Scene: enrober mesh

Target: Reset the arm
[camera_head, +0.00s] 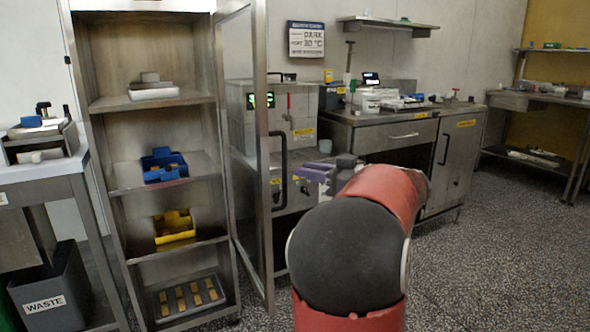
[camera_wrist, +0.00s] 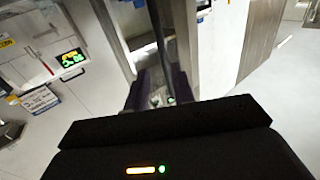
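My gripper (camera_head: 318,172), with purple fingers, reaches out from my red and black arm toward the open glass door (camera_head: 240,130) of a steel cabinet. Its fingertips are close to the door's dark vertical handle (camera_head: 278,170). In the wrist view my gripper (camera_wrist: 160,90) shows two dark fingers with a gap between them. A dark bar (camera_wrist: 162,35), which looks like the handle, runs down toward that gap. I cannot tell whether the bar lies between the fingertips or beyond them. I see nothing held. My arm hides part of the counter front and floor.
The cabinet shelves hold a white tray (camera_head: 153,91), a blue holder (camera_head: 164,166), a yellow holder (camera_head: 174,227) and a tray of tan bars (camera_head: 187,297). A waste bin (camera_head: 50,302) stands left. A machine and steel counter (camera_head: 385,135) stand behind. Floor (camera_head: 510,240) on the right is clear.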

